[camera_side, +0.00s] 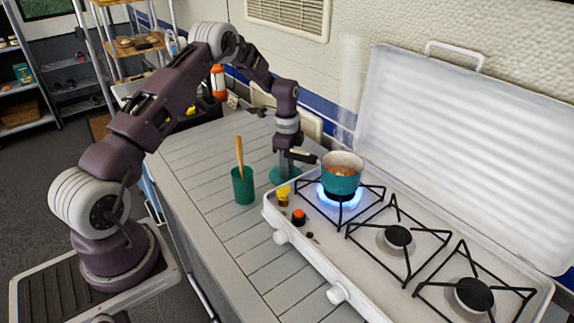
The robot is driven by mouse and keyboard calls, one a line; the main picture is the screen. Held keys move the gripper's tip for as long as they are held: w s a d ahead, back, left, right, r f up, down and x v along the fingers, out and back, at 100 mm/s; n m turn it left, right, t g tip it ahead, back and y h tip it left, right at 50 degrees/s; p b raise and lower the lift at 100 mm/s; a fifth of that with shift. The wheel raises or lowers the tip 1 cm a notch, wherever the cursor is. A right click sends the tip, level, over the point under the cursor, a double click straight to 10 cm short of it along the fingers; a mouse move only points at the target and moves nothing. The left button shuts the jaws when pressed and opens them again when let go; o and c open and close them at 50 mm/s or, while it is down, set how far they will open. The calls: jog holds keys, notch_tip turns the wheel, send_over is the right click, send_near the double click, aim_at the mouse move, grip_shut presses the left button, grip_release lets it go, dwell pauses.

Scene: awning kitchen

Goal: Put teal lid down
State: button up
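The teal lid (277,177) is level at the counter's edge, left of the stove. Whether it touches the counter or hangs just above it I cannot tell. My gripper (284,166) points straight down over the lid's middle and looks shut on its top, though the knob is hidden behind the fingers. The teal pot (341,182) stands uncovered on the lit back-left burner, with orange-brown food inside and steam above it. Its dark handle (301,156) points left, close to my gripper.
A teal cup (243,187) with a wooden utensil stands left of the lid. Small yellow (283,194) and orange-topped (298,216) items sit on the stove's left corner. Blue flame (341,204) burns under the pot. The slatted counter (203,165) is clear left of the cup.

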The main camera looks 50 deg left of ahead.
jog(key=shift+o, duration=0.3)
jog(key=shift+r, duration=0.15)
notch_tip(320, 180, up, 12)
jog(key=s+d+r+n+t, duration=0.1)
jog(key=s+d+r+n, duration=0.1)
jog(key=s+d+r, duration=0.55)
jog(key=s+d+r+n+t, duration=0.25)
jog(key=s+d+r, duration=0.25)
jog(key=r, duration=0.5)
jog(key=s+d+n+t, duration=0.1)
jog(key=s+d+n, duration=0.2)
jog(key=s, duration=0.7)
jog(key=s+d+n+t, duration=0.1)
jog(key=s+d+n, duration=0.2)
jog(key=s, duration=0.7)
jog(key=shift+d+f, duration=0.4)
jog(key=shift+d, duration=0.6)
